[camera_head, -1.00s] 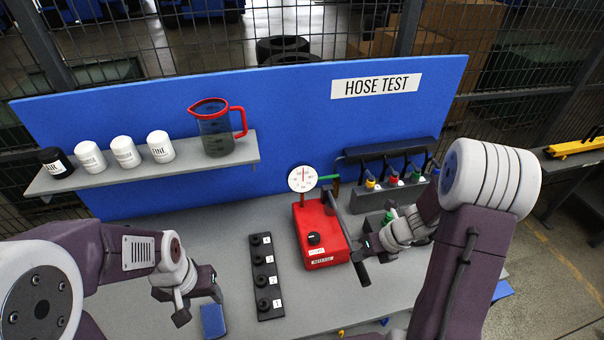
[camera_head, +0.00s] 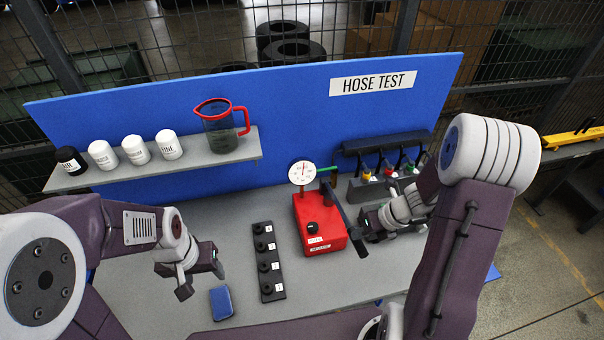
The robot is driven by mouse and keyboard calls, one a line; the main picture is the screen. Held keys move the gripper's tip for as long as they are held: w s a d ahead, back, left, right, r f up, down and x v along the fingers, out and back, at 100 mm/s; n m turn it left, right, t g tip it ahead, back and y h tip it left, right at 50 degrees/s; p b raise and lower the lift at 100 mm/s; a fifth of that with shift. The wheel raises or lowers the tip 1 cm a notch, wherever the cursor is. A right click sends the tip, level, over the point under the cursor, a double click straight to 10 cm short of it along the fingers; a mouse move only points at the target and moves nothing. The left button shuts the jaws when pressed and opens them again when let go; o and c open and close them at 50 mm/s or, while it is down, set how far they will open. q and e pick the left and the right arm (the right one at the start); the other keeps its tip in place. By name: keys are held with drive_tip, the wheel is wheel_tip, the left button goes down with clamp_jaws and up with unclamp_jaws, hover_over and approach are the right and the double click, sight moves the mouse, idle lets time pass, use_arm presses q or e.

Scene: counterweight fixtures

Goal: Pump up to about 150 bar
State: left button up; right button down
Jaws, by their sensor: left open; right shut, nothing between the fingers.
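The red hand pump (camera_head: 314,218) stands on the grey bench. It has a black knob on top and a label reading RELEASE on its front. Its round white gauge (camera_head: 302,172) sits at the back; the needle is too small to read. The dark pump lever (camera_head: 342,215) runs along the pump's right side and ends in a crossbar. My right gripper (camera_head: 367,224) is shut and empty, close beside the lever; I cannot tell whether it touches. My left gripper (camera_head: 203,280) is open and empty over the bench, left of the black strip.
A black strip (camera_head: 267,263) with several numbered knobs lies left of the pump. A blue block (camera_head: 221,303) lies near my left gripper. Hoses with coloured fittings hang on a rack (camera_head: 385,155). A shelf (camera_head: 215,162) holds a jug (camera_head: 219,128) and several bottles.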

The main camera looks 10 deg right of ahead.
sight(357, 241)
drive_tip(key=shift+w+f+b, duration=0.1)
drive_tip(key=shift+f+b, duration=0.8)
drive_tip(key=shift+f, duration=0.4)
drive_tip(key=shift+f+b, duration=0.8)
drive_tip(key=r+p, duration=0.6)
drive_tip(key=shift+w, duration=0.25)
drive_tip(key=shift+s+f, duration=0.2)
drive_tip(key=shift+f, duration=0.2)
